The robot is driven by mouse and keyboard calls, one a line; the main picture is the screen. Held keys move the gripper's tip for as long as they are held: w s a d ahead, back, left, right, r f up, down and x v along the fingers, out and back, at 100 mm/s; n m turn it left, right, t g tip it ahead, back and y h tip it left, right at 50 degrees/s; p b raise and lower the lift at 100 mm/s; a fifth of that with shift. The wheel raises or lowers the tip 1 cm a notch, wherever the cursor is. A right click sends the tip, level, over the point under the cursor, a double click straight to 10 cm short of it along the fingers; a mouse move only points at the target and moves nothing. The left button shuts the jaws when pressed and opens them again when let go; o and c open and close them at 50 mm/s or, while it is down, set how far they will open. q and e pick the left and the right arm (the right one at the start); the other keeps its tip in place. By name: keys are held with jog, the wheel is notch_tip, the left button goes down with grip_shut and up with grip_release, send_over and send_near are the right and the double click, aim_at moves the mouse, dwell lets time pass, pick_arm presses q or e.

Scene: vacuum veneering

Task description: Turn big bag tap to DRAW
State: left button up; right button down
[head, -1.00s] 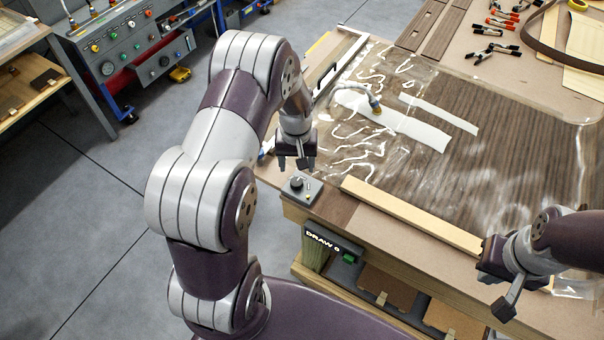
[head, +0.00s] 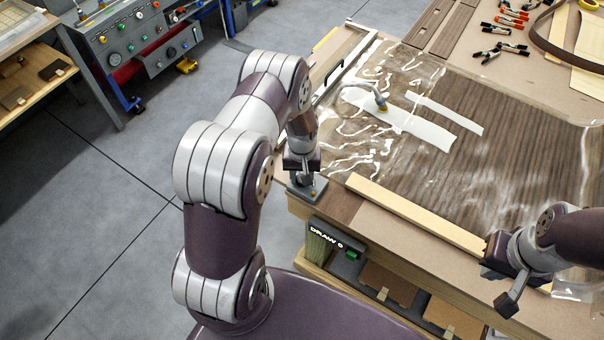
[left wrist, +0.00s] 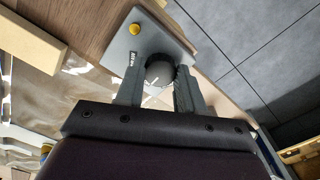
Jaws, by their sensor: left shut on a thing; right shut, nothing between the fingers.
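The bag tap is a small grey plate (head: 314,190) with a round black knob (left wrist: 160,68), at the near left corner of the veneered table. My left gripper (head: 302,180) comes down over it and hides the knob in the head view. In the left wrist view the two fingers of my left gripper (left wrist: 158,88) stand on either side of the knob, shut on it. A yellow button (left wrist: 135,29) and a small label, too small to read surely, sit on the plate. A white mark shows on the knob. My right gripper (head: 496,272) is shut and empty over the table's front edge.
A display (head: 326,238) reading "DRAW 0" with a green part hangs below the table edge. A wooden strip (head: 415,215) lies along the front. A clear bag (head: 365,150) covers the veneer, with a hose fitting (head: 381,104) on it. Clamps (head: 503,50) lie at the back.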

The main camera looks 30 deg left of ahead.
pick_arm(q)
jog(key=shift+m, duration=0.3)
jog(key=m+b, duration=0.1)
jog(key=m, duration=0.3)
jog(key=shift+m+b, duration=0.3)
jog(key=shift+b, duration=0.1)
jog(key=m, duration=0.3)
jog(key=shift+b, duration=0.4)
jog(key=shift+m+b, duration=0.3)
jog(key=shift+m, duration=1.5)
jog(key=shift+r, duration=0.1)
jog(key=o, duration=0.9)
jog(key=shift+o, duration=0.7)
